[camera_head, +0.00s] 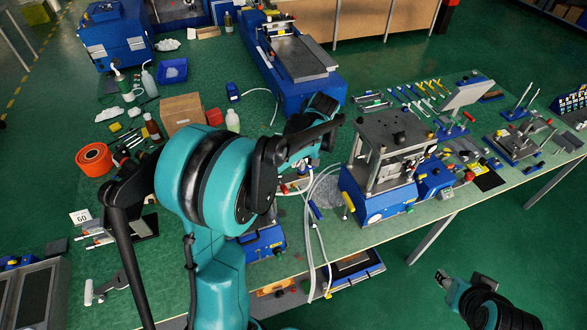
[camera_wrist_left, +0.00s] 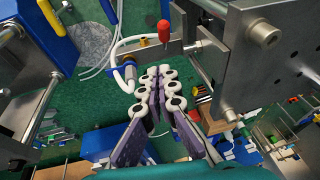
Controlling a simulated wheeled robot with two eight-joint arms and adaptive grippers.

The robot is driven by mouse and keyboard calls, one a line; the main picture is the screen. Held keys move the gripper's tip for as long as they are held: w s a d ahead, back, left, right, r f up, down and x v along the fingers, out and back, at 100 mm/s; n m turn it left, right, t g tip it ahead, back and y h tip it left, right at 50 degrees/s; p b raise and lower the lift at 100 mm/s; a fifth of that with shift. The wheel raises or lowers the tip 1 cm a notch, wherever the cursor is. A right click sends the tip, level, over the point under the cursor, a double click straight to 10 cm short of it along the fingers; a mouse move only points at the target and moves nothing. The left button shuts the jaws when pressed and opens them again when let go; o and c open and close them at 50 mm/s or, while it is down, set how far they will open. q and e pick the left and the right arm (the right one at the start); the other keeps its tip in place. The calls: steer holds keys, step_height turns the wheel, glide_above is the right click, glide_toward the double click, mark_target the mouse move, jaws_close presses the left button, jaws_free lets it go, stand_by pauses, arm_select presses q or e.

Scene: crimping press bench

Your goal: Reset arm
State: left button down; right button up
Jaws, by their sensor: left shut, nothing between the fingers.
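My left arm reaches over the bench from the left and hides part of it in the head view. Its gripper (camera_head: 288,186) points down just left of the crimping press (camera_head: 392,140), partly hidden by the arm. In the left wrist view the left gripper (camera_wrist_left: 165,78) has its fingers together and empty. A red-tipped rod (camera_wrist_left: 165,32) and a white hose (camera_wrist_left: 122,62) show just beyond the fingertips. A steel machine block (camera_wrist_left: 250,45) stands close on the right there. My right gripper (camera_head: 444,280) hangs off the front of the bench at lower right, over the green floor, small and apart from everything.
A long blue machine (camera_head: 300,62) stands behind. White hoses (camera_head: 312,250) hang over the front edge. Tools (camera_head: 425,92) lie at the back right. The floor at right is clear.

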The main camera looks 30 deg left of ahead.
arm_select(q)
steer(key=v, duration=0.2)
steer(key=shift+w+d+r, duration=0.2)
steer(key=shift+r, duration=0.05)
steer(key=s+d+f+m+t+h+b, duration=0.1)
steer(key=s+d+f+m+t+b, duration=0.2)
steer(key=s+d+f+m+b, duration=0.2)
steer(key=s+d+f+m+t+h+b, duration=0.2)
steer(key=s+d+f+m+b, duration=0.3)
steer(key=s+f+b, duration=0.6)
steer(key=s+d+t+b, duration=0.1)
steer(key=s+d+b, duration=0.1)
steer(key=b, duration=0.1)
steer(key=shift+s+t+h+b, duration=0.3)
steer(key=shift+b, duration=0.05)
